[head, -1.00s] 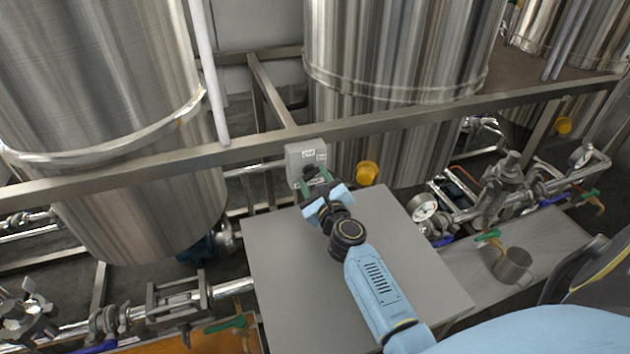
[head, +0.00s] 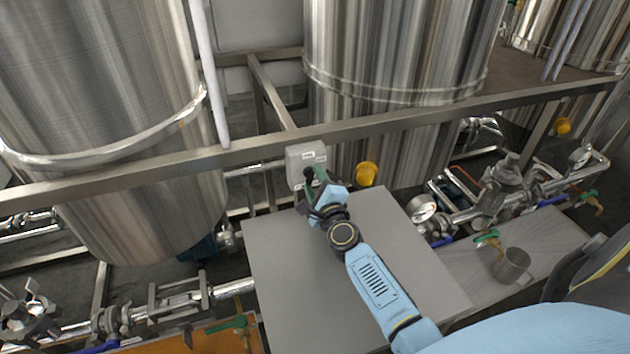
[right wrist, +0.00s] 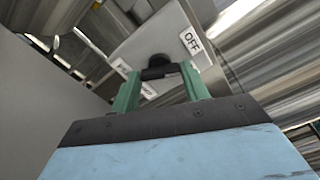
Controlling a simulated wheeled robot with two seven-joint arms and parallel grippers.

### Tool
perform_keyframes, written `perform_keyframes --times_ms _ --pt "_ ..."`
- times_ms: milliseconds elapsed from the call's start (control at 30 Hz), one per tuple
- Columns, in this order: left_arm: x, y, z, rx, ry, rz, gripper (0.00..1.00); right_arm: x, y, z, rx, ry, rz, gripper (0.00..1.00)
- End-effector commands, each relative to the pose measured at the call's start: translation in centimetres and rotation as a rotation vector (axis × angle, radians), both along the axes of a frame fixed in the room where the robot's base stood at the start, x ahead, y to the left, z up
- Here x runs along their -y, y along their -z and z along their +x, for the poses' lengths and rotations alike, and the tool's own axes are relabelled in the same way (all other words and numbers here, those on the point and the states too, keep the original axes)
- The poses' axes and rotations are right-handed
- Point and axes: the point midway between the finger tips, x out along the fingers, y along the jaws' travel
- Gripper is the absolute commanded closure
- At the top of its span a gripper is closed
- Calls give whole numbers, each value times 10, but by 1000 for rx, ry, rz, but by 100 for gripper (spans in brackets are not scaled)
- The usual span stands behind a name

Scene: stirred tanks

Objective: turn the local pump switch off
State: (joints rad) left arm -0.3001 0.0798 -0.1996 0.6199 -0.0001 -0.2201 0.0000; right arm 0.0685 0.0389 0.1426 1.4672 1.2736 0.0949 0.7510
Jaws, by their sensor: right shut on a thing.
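The local pump switch is a light grey box (head: 303,155) with small white labels, mounted by the steel rail in the head view. In the right wrist view, the box face (right wrist: 150,40) carries a white label reading OFF (right wrist: 191,41) to the right of a black knob (right wrist: 158,66). Other labels are partly hidden or too blurred to read. My right gripper (head: 315,178) reaches the box, and its green fingers are shut on the black knob, one on each side. I cannot tell exactly which label the knob points to. My left gripper is not in view.
A grey flat plate (head: 350,260) lies below my right arm. A yellow cap (head: 366,174) is close to the right of the switch box. Steel tanks (head: 395,50) stand behind the rail (head: 400,122). A metal mug (head: 512,266), a gauge (head: 422,207) and valves are on the right.

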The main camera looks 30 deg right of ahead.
Motion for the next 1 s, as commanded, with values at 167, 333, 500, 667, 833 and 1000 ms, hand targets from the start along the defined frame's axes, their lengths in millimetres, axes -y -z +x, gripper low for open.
perform_keyframes --times_ms 167,333,500,667,833,1000 --pt "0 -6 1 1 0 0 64 0 -1 0 -37 0 -151 77" --pt "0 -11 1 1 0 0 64 0 -1 0 -66 0 -269 77" --pt "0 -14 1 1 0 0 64 0 0 0 -86 1 -353 77" --pt "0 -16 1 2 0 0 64 0 0 0 -97 0 -400 77" --pt "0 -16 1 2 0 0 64 0 0 0 -103 0 -425 77" --pt "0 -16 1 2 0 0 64 0 0 0 -104 0 -431 77"
